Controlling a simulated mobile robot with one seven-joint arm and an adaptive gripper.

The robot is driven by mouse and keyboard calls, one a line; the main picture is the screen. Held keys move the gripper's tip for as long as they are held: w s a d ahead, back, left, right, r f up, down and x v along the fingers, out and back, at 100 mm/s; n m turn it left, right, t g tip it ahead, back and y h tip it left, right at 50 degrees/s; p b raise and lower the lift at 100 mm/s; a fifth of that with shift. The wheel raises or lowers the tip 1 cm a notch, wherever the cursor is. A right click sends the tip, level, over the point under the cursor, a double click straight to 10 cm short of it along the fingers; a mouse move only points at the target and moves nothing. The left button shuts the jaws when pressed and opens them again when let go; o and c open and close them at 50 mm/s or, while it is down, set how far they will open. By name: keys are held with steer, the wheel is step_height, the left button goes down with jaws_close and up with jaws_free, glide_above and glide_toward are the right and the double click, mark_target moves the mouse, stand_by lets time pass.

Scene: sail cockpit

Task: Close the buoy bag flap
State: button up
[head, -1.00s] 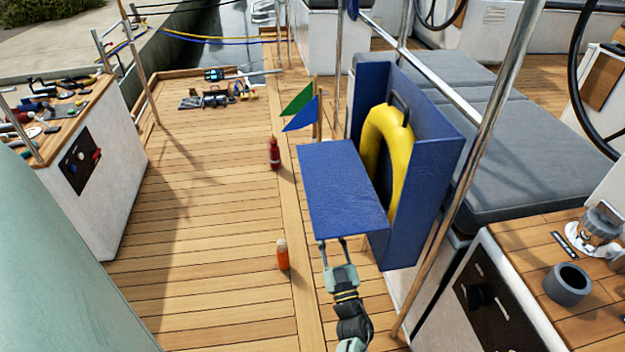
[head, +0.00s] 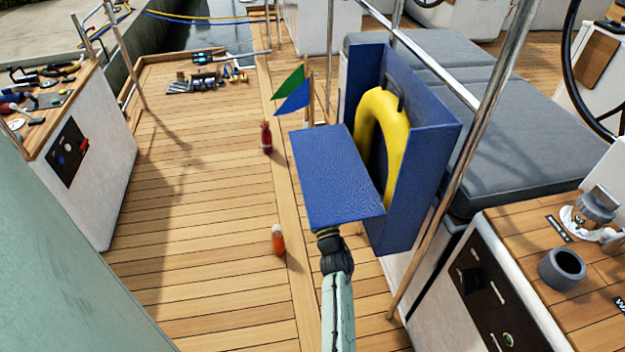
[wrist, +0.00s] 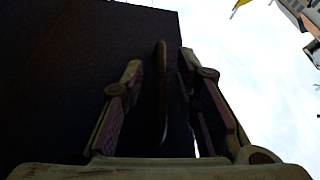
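The blue buoy bag (head: 425,165) stands open at the rail with a yellow buoy (head: 372,112) inside. Its flap (head: 337,175) is a blue panel that sticks out to the left, open and roughly level. My arm reaches up from below to the flap's near edge, and the flap hides my fingers in the head view. In the wrist view, the dark underside of the flap (wrist: 60,70) fills the left and middle. My gripper (wrist: 160,65) points up at it with fingers apart. A thin strip shows between the fingers; I cannot tell whether anything touches.
Green and blue pennants (head: 292,96) stand just behind the flap. A red bottle (head: 266,138) and an orange bottle (head: 278,241) stand on the deck to the left. A steel rail post (head: 462,165) rises right of the bag. The left deck (head: 200,200) is mostly free.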

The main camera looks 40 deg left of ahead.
steer(key=shift+w+a+r, duration=0.1)
steer(key=shift+w+a, duration=0.05)
steer(key=shift+a, duration=0.1)
steer(key=shift+c, duration=0.6)
jaws_close()
